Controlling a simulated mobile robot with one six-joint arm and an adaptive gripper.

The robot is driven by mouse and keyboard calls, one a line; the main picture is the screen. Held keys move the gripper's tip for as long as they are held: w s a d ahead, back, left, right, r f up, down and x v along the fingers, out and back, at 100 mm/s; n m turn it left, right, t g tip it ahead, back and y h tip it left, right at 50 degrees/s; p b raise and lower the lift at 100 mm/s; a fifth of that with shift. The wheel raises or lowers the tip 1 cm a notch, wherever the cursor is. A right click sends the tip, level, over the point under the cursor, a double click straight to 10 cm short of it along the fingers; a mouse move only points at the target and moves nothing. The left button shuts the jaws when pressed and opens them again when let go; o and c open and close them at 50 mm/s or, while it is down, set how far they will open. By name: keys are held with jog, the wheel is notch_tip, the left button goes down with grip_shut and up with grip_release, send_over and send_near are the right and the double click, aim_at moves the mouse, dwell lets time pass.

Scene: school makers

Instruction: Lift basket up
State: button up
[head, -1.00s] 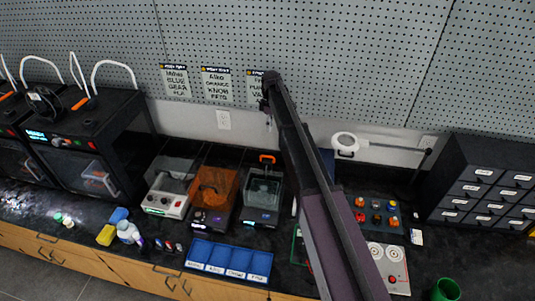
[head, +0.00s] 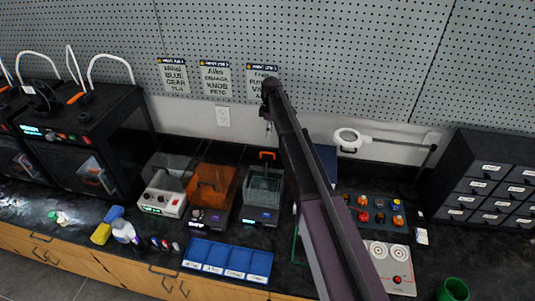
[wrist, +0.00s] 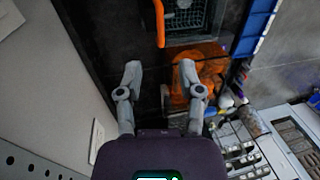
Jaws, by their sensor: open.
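The basket (head: 264,181) is a grey mesh container with an orange handle (head: 267,155), seated in a dark machine on the bench. In the wrist view, the handle (wrist: 160,24) and part of the basket's mesh (wrist: 188,18) show at the top edge, ahead of my fingertips. My gripper (wrist: 160,74) is open, with nothing between its fingers. In the head view it is small and dark at the arm's far end, above and behind the basket, apart from the handle.
An orange-covered machine (head: 211,188) stands left of the basket's machine (head: 260,216). A blue sectioned tray (head: 228,259) lies in front. A button panel (head: 375,212) and magnifier lamp (head: 349,139) are at right. The pegboard wall (head: 330,60) is close behind.

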jog(key=shift+s+a+f+b, duration=0.1)
jog(key=shift+s+f+b, duration=0.2)
jog(key=shift+f+b, duration=1.1)
jog(key=shift+s+f+b, duration=0.25)
jog(key=shift+f+b, duration=1.05)
jog(key=shift+f, duration=0.2)
jog(key=shift+s+a+f+b, duration=0.1)
jog(key=shift+s+f+b, duration=0.2)
jog(key=shift+f+b, duration=1.1)
grip_shut()
